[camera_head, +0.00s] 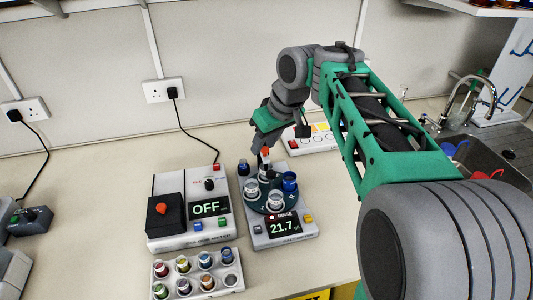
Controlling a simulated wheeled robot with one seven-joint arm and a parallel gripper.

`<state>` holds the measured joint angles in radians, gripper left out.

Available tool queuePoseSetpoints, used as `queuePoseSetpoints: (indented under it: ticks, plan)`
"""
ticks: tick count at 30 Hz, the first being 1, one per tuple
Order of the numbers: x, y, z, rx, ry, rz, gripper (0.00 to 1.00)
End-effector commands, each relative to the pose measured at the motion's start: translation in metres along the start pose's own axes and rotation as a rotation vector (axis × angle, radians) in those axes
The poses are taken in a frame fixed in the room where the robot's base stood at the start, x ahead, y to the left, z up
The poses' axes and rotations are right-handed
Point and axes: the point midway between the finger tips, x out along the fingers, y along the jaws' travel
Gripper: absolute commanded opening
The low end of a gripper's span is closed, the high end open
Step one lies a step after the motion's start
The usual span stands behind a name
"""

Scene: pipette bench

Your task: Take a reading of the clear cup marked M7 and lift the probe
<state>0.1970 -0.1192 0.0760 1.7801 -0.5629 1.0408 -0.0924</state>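A grey meter (283,241) with a lit display reading 21.7 and the word RINSE stands at the middle of the bench. Its dark round turntable (262,203) holds clear cups, one at the front (275,202) and one at the left (251,189), and a blue cup (289,183) at the right. No M7 marking is legible. An orange-red topped piece (265,152), perhaps the probe, stands at the back of the turntable. My gripper (259,147) points down at it from behind; its fingers are too small to tell whether they touch or hold it.
Left of the meter stands a box (191,236) whose display reads OFF, with a dark red-knobbed block. A rack (210,268) of several coloured vials sits in front. A white panel (312,139) with coloured patches lies behind. A sink (480,160) is at right.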

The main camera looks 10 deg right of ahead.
Motion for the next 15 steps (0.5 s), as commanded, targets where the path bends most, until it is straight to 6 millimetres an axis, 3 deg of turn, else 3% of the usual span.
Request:
queuePoseSetpoints:
  ticks: [1, 6, 11, 15]
  plan:
    - [0.019, 0.023, -0.013, -0.065, -0.006, -0.025, 0.33]
    - [0.039, 0.073, -0.036, -0.271, -0.010, -0.073, 0.33]
    - [0.048, 0.086, -0.038, -0.337, -0.014, -0.084, 0.33]
    - [0.071, 0.083, -0.037, -0.336, -0.013, -0.085, 0.33]
